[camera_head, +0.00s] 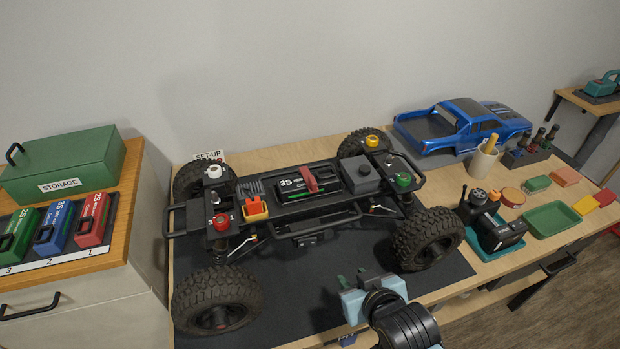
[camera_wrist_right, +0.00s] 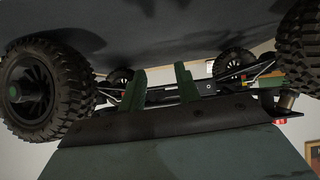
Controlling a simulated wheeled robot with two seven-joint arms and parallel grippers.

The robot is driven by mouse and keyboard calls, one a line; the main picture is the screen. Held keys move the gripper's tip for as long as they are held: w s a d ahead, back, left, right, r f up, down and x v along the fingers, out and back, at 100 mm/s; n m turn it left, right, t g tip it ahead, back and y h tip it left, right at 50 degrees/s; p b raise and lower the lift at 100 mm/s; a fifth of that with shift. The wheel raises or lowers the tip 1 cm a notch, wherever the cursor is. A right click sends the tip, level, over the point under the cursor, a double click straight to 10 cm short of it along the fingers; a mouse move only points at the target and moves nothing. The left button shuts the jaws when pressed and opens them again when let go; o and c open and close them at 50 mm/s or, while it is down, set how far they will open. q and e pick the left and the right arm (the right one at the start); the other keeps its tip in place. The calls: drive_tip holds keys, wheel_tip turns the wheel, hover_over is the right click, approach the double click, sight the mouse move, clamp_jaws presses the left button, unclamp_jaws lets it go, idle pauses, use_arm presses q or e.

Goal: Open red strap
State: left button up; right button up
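The red strap (camera_head: 309,180) lies across the black battery (camera_head: 292,187), marked "3S", in the middle of the crawler chassis (camera_head: 262,213). Whether its end is fastened is too small to tell. My right gripper (camera_head: 352,277) is in front of the chassis, near the front edge of the mat, apart from the strap. In the right wrist view, its two green fingers (camera_wrist_right: 160,85) stand apart with nothing held between them. That view looks at the chassis upside down, and I cannot make out the strap there. My left gripper is not in view.
Large tyres (camera_head: 427,239) flank the chassis on the black mat (camera_head: 305,300). A cabinet with battery packs (camera_head: 92,220) and a green storage box (camera_head: 62,165) stands at left. A blue car body (camera_head: 462,125), a tool cup (camera_head: 484,161) and a green tray (camera_head: 552,219) are at right.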

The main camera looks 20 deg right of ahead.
sight(308, 177)
drive_tip(key=w+a+r+t, duration=0.3)
drive_tip(key=w+r+t, duration=0.4)
drive_tip(key=r, duration=0.5)
drive_tip(key=shift+m, duration=0.3)
drive_tip(key=w, duration=1.3)
drive_tip(key=shift+a+b, duration=0.3)
drive_tip(key=shift+b, duration=0.1)
clamp_jaws()
